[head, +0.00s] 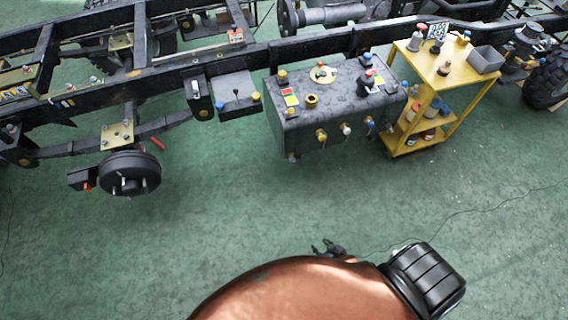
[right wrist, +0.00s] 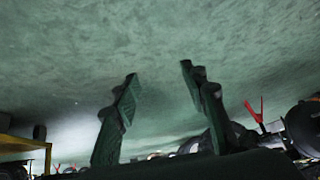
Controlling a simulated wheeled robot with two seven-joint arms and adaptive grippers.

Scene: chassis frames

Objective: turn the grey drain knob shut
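A dark tank (head: 300,125) hangs on the near side of the chassis frame. Small knobs stick out of its front face: a brass one (head: 321,135), a pale grey one (head: 346,129) and a bluish one (head: 369,123). I take the pale one for the grey drain knob, but its turn position is too small to tell. My right gripper (head: 329,248) is over the floor on the near side of the tank, well apart from it. In the right wrist view its two fingers (right wrist: 160,85) stand apart with nothing between them. My left gripper is not in view.
A yellow cart (head: 450,70) with bottles and a grey bin (head: 486,59) stands right of the tank. A wheel hub (head: 130,173) sits at left, near a red piece (head: 158,143). Green floor (head: 240,220) before the tank is clear apart from a thin cable.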

